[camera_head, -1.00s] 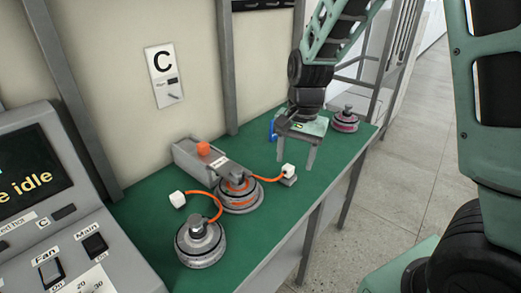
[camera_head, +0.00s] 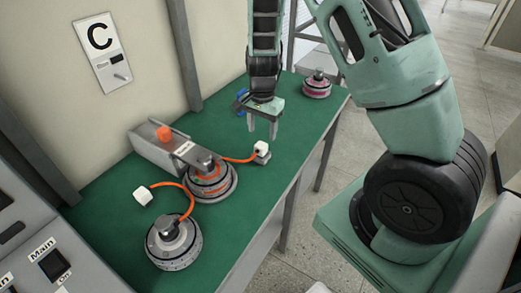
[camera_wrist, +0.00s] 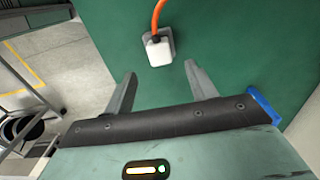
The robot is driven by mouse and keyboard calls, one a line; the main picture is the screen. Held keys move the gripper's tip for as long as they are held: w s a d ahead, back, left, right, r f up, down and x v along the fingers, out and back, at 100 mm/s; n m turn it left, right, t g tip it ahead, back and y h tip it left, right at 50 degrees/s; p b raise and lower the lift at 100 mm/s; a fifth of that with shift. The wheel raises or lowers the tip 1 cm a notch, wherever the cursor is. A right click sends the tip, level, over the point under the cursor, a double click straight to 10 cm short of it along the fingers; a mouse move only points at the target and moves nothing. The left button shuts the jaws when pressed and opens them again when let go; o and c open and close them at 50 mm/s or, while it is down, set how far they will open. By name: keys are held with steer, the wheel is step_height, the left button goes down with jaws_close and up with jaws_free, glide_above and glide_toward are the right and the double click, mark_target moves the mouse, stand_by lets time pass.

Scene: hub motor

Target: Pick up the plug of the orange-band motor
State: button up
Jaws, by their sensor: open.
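The orange-band motor (camera_head: 210,182) sits on the green bench by the grey fixture. Its orange cable runs right to a white plug (camera_head: 261,148) resting on a small grey block. In the wrist view the plug (camera_wrist: 157,50) and its cable lie beyond the fingertips, roughly between their lines. My gripper (camera_head: 262,136) is open and empty, above the bench close to the plug. In the wrist view my gripper's fingers (camera_wrist: 160,70) stand wide apart and do not touch the plug.
A grey motor (camera_head: 173,243) at the front has an orange cable to another white plug (camera_head: 142,195). A pink-banded motor (camera_head: 317,86) stands at the far end. A grey fixture (camera_head: 150,150) with an orange knob (camera_head: 163,133) stands by the wall. The bench's right edge is close to the plug.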

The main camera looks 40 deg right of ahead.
mark_target(261, 145)
steer(key=f, duration=0.4)
steer(key=f+p, duration=0.1)
steer(key=f, duration=0.2)
steer(key=shift+s+a+f, duration=0.1)
steer(key=shift+a, duration=0.15)
steer(key=shift+c, duration=0.3)
steer(key=c, duration=1.1)
step_height(261, 145, up, 10)
jaws_close()
